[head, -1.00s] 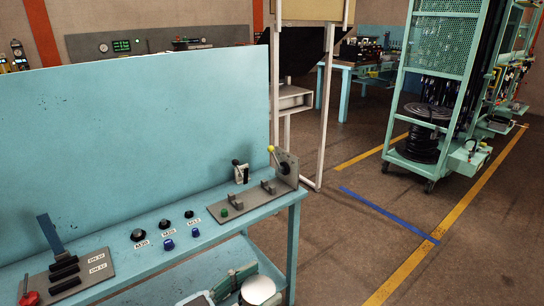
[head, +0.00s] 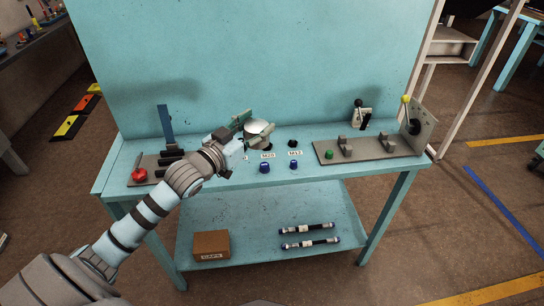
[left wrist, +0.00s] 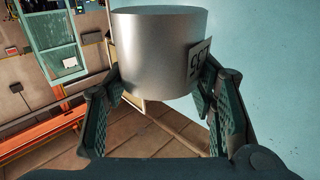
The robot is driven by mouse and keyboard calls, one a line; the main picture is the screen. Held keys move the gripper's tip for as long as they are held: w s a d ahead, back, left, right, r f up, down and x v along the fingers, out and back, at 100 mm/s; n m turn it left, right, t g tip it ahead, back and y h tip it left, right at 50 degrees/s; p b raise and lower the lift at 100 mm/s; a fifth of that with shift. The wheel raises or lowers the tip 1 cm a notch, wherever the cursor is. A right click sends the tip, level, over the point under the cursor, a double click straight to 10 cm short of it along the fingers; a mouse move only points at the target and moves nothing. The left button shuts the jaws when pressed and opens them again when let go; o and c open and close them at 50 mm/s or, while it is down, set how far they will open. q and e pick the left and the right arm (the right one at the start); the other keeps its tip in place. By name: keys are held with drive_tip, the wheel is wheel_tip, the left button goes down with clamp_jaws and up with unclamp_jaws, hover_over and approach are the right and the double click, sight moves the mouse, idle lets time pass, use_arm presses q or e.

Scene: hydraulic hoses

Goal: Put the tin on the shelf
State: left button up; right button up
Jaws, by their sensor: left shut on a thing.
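The tin (head: 258,128) is a short metal cylinder with a pale round top. My left gripper (head: 246,126) is shut on it and holds it at the back of the bench top, in front of the blue back panel. In the left wrist view the tin (left wrist: 158,55) is silver, with a small pale label on its right side, partly hidden. The finger pads grip its sides. The bench's lower shelf (head: 255,225) is pale blue with bare room in its middle. I cannot tell whether the tin touches the bench. My right gripper is not in view.
On the lower shelf are a brown labelled box (head: 211,245) and two dark hoses (head: 309,236). Blue and black caps (head: 264,167) and a grey lever plate (head: 368,148) sit on the bench top (head: 225,180). A red knob (head: 139,175) stands at left.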

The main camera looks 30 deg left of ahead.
use_arm(q)
drive_tip(key=w+a+r+n+y, duration=0.2)
drive_tip(key=w+a+r+y, duration=0.1)
drive_tip(key=w+a, duration=0.3)
drive_tip(key=b, duration=0.9)
hover_over(247, 167)
wheel_tip(247, 167, down, 20)
drive_tip(key=shift+s+d+f, duration=0.1)
drive_tip(key=shift+r+p, duration=0.2)
drive_tip(key=shift+p, duration=0.2)
drive_tip(key=o, duration=1.2)
drive_tip(key=shift+f, duration=0.1)
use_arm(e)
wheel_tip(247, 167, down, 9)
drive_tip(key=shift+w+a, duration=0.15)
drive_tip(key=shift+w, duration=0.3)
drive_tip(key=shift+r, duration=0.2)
